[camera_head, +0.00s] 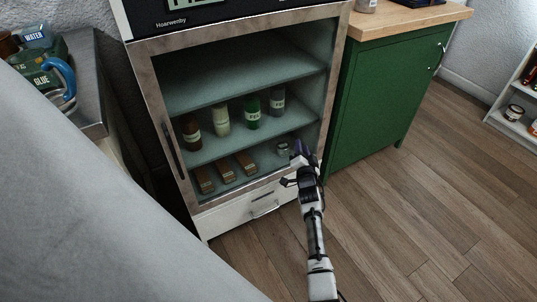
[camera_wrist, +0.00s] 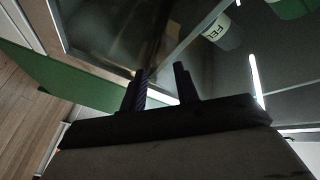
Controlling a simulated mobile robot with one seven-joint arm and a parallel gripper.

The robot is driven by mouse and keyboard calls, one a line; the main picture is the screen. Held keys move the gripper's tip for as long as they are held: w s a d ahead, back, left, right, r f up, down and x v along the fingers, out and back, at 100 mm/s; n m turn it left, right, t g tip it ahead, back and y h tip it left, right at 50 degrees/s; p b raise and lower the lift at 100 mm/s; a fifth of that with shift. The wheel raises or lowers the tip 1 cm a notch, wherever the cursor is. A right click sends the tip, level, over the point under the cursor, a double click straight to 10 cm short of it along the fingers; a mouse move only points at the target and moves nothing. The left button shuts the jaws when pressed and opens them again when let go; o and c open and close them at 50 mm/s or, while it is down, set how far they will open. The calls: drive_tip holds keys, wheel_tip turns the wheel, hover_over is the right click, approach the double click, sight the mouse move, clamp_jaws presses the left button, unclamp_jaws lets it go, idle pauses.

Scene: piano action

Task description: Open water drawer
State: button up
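The drawer (camera_head: 240,214) is a pale front at the bottom of the glass-fronted cabinet, with a curved metal handle (camera_head: 265,210). It looks shut in the head view; no label on it is readable. My arm reaches up in front of the cabinet's lower right side, right of the handle. My gripper shows in the wrist view (camera_wrist: 162,75) with two dark fingers apart and nothing visible between them. It is near the cabinet's glass and appears clear of the handle. The drawer cannot be clearly made out in the wrist view.
Bottles (camera_head: 253,112) and brown blocks (camera_head: 225,171) stand on shelves behind the glass. A green cabinet (camera_head: 380,100) stands on the right. The wooden floor (camera_head: 430,220) is open at right.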

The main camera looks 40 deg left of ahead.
drive_tip(key=s+a+f+g+y, duration=0.1)
drive_tip(key=s+f, duration=0.2)
drive_tip(key=f, duration=0.4)
drive_tip(key=s+f+g+y, duration=0.1)
drive_tip(key=s+f+g, duration=0.15)
drive_tip(key=f, duration=0.45)
drive_tip(key=s+d+f+m+g, duration=0.2)
drive_tip(key=s+d+f, duration=0.2)
drive_tip(key=s+f, duration=0.3)
drive_tip(key=s+d+f+m+g, duration=0.1)
drive_tip(key=s+d+f+g, duration=0.25)
drive_tip(key=s+f, duration=0.45)
drive_tip(key=w+d+b+x, duration=0.1)
drive_tip(key=w+b+x, duration=0.1)
drive_tip(key=b+x, duration=0.9)
drive_tip(key=w+a+f, duration=0.1)
drive_tip(key=w+a, duration=0.1)
drive_tip(key=a, duration=0.1)
drive_tip(key=shift+t+y, duration=0.3)
drive_tip(key=shift+t, duration=0.1)
drive_tip(key=shift+f, duration=0.1)
clamp_jaws()
